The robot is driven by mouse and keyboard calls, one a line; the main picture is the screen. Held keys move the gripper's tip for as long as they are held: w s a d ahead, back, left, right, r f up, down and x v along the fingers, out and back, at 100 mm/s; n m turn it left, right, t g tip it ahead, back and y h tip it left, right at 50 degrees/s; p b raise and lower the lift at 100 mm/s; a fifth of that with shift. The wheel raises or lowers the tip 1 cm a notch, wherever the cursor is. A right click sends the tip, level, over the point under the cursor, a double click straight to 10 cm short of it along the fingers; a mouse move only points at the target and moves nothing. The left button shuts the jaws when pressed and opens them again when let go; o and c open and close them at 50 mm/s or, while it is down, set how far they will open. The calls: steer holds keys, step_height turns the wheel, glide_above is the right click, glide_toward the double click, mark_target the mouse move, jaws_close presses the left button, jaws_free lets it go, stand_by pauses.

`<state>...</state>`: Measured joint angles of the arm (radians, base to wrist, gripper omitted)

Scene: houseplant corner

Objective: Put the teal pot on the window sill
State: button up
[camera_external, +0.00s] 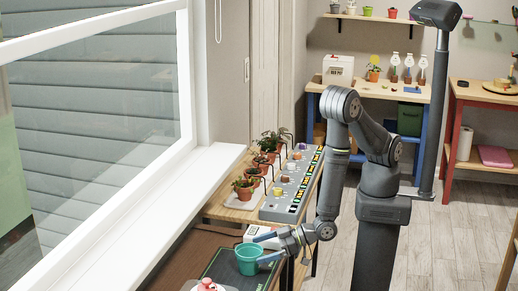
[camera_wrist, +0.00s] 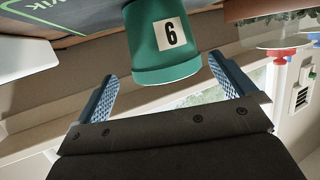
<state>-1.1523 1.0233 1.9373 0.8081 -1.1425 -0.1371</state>
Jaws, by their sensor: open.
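The teal pot (camera_external: 248,262) stands on a dark green mat on the table at the bottom of the external view. In the wrist view the teal pot (camera_wrist: 150,65) carries a pale label with a dark digit. My gripper (camera_external: 259,250) is open at the pot's right side, its blue fingers pointing at it. In the wrist view my gripper (camera_wrist: 163,68) has its fingers spread, with the pot at the fingertips; I cannot tell whether they touch. The white window sill (camera_external: 165,215) runs along the window to the left of the table, and its visible stretch is bare.
Several potted plants (camera_external: 244,188) stand on the table behind the pot, beside a long grey unit (camera_external: 285,201) with black hooks. A white-and-red item (camera_external: 254,233) lies just behind my gripper. A pink object (camera_external: 207,285) sits on a pale tray at the front.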

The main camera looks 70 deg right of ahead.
mark_target(249, 255)
steer(key=x, duration=0.5)
steer(key=shift+s+a+f, duration=0.2)
steer(key=shift+a, duration=0.05)
steer(key=c, duration=1.1)
steer(key=shift+r, duration=0.1)
